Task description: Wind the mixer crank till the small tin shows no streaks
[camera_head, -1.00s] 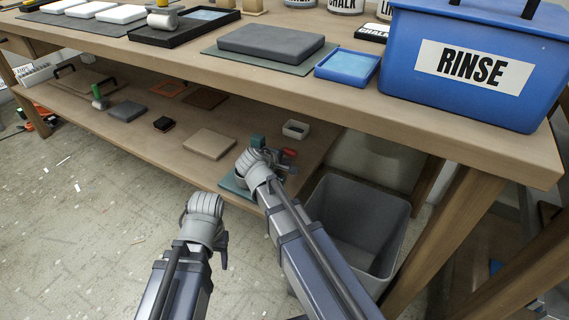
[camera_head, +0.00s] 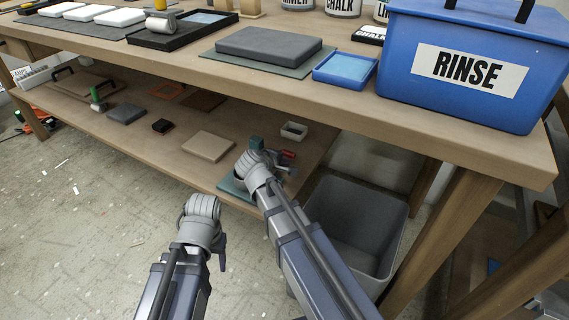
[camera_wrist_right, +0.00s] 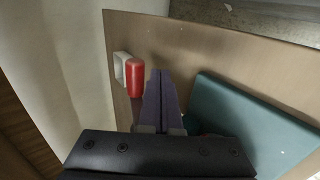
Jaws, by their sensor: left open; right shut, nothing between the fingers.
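The mixer stands at the front right of the lower shelf, mostly hidden behind my right wrist in the head view. Its teal base (camera_head: 233,185) and a red crank knob (camera_head: 287,154) show beside the wrist. In the right wrist view the red knob (camera_wrist_right: 135,78) stands just left of my right gripper (camera_wrist_right: 157,72), whose purple fingers are shut and empty, apart from the knob. A teal slab (camera_wrist_right: 245,120) lies at the right. My left gripper (camera_head: 222,252) is open and low in front of the shelf, largely hidden by its own wrist. I cannot make out the small tin.
A small pale dish (camera_head: 294,131) sits behind the mixer, and a tan block (camera_head: 208,146) lies to its left. A grey bin (camera_head: 355,225) stands right of my right arm. The tabletop (camera_head: 290,82) overhangs the shelf, with a blue RINSE tub (camera_head: 470,75) at right.

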